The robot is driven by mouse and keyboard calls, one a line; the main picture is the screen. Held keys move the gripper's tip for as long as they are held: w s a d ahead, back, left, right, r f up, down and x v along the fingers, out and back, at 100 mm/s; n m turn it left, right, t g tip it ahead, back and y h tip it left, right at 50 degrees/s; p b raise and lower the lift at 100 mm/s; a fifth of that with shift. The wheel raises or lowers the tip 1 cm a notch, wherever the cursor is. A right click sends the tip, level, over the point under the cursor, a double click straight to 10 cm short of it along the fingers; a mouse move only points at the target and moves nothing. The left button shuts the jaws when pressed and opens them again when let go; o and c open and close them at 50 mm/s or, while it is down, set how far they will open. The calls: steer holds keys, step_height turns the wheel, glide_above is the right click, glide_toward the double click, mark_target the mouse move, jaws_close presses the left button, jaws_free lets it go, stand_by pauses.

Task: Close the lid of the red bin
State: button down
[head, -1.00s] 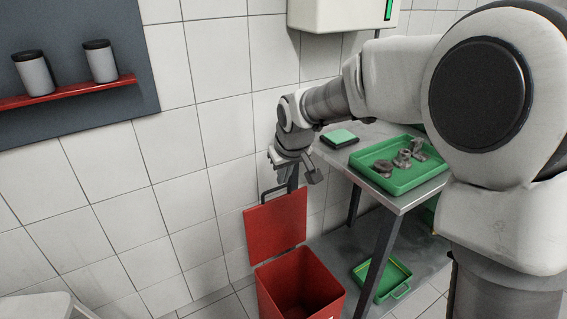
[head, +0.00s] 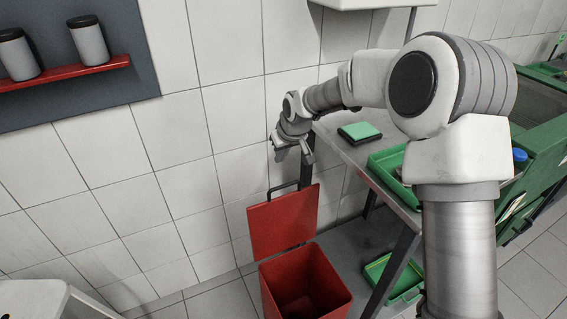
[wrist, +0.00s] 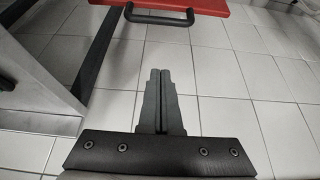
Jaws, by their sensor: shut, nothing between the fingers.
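The red bin (head: 305,285) stands on the floor below the wall, and its inside shows. Its red lid (head: 284,224) stands up, open, at the bin's back side, with a dark handle (head: 283,187) at its top edge. My gripper (head: 307,156) is above the lid, near the wall and the table's left end. In the wrist view my gripper (wrist: 160,73) is shut and empty, with its fingers together. The handle (wrist: 160,17) and the lid's red edge (wrist: 195,5) lie at the top of that view, apart from the fingertips.
A metal table (head: 345,150) stands right of the bin, carrying a green-topped box (head: 360,131) and a green tray (head: 385,165). Another green tray (head: 378,268) lies low beside the bin. A red shelf (head: 70,76) with two canisters is on the left wall.

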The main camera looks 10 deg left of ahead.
step_height(320, 180, down, 8)
steer(key=b, duration=0.2)
steer(key=shift+f, duration=0.15)
steer(key=shift+s+d, duration=0.1)
stand_by(0.6)
